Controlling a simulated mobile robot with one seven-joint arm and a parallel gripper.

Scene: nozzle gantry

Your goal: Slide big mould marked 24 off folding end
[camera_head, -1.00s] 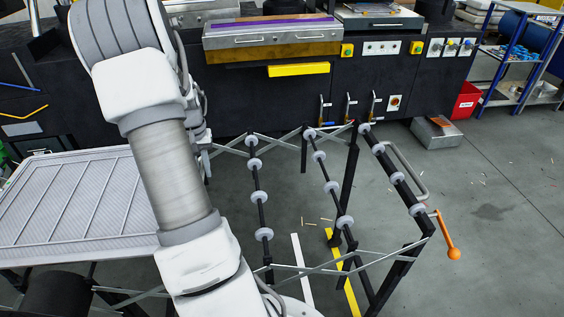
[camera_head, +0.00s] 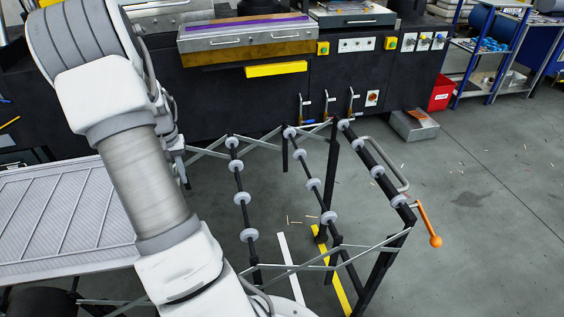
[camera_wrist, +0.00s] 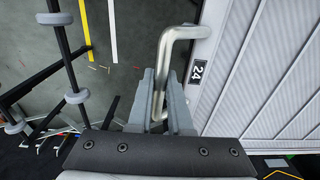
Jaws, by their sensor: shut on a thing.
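The big mould (camera_head: 60,225) is a pale, ribbed flat panel at the left of the head view, partly cut off by the frame edge and partly behind my arm. In the wrist view the mould (camera_wrist: 245,95) fills the right side, with a dark label reading 24 (camera_wrist: 197,72). A bent metal handle (camera_wrist: 160,55) stands out from its edge. My gripper (camera_wrist: 160,88) is shut on this handle. In the head view my arm hides most of the gripper. The folding end (camera_head: 328,215), a black frame with grey rollers and crossed bars, stands bare to the right of the mould.
An orange crank (camera_head: 430,225) sticks out from the frame's right end. A black machine bench (camera_head: 270,105) runs along the back. A metal box (camera_head: 414,125) and a red bin (camera_head: 442,93) stand on the floor. The floor at the right is mostly clear.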

